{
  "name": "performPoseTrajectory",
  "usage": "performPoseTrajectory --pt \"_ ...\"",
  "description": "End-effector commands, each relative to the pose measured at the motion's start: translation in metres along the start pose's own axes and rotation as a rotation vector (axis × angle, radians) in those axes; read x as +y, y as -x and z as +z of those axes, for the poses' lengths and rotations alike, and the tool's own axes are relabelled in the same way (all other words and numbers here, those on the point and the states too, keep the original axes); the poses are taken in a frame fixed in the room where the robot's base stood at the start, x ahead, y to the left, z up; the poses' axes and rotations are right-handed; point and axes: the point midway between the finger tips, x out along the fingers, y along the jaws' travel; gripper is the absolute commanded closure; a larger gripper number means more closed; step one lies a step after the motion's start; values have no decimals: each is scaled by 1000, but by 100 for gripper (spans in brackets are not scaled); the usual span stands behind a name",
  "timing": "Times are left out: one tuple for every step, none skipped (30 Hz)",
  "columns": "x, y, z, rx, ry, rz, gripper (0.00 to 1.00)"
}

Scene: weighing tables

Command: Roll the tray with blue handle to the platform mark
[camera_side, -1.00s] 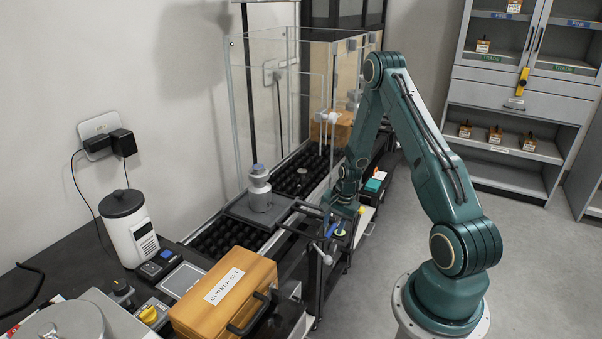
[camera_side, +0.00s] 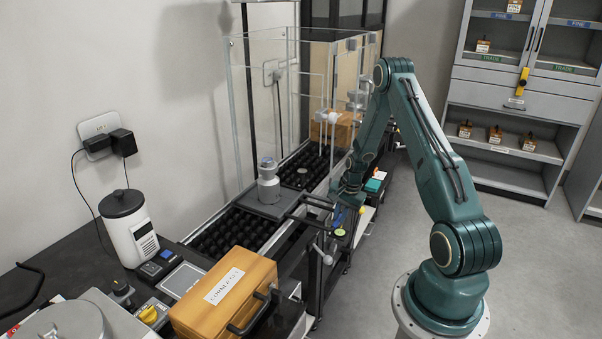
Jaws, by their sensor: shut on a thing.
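The tray (camera_side: 250,207) is a flat grey plate on the black ball rollers, with a grey metal weight (camera_side: 268,189) standing upright on it. Dark handle bars (camera_side: 306,218) reach from its right side towards my gripper (camera_side: 338,217). My gripper is shut on the blue handle (camera_side: 335,222), of which only a small blue part shows; the fingers are small and partly hidden. A pale round spot (camera_side: 302,171), perhaps the platform mark, lies on the dark bed behind the tray, inside the clear-walled case (camera_side: 258,100).
The ball roller bed (camera_side: 215,238) runs from the front left to the case. A wooden box (camera_side: 220,300) with a label stands at the front. The floor (camera_side: 430,200) at right is open.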

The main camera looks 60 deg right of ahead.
Motion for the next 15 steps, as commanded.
performPoseTrajectory --pt "1 0 -13 7 -4 -1 100" --pt "1 0 -19 8 -5 -1 100" --pt "1 0 -27 8 -6 -1 100" --pt "1 0 -33 8 -5 -1 100" --pt "1 0 -39 8 -4 -1 100" --pt "1 0 -46 8 -4 0 100" --pt "2 0 -52 8 -5 0 100" --pt "1 0 -58 9 -5 -1 100" --pt "1 0 -64 8 -5 0 100" --pt "2 0 -70 8 -5 0 100" --pt "2 0 -75 8 -5 1 100" --pt "2 0 -82 9 -4 0 100" --pt "2 0 -86 8 -3 1 100" --pt "2 0 -91 8 -3 0 100" --pt "2 0 -97 7 -4 1 100"
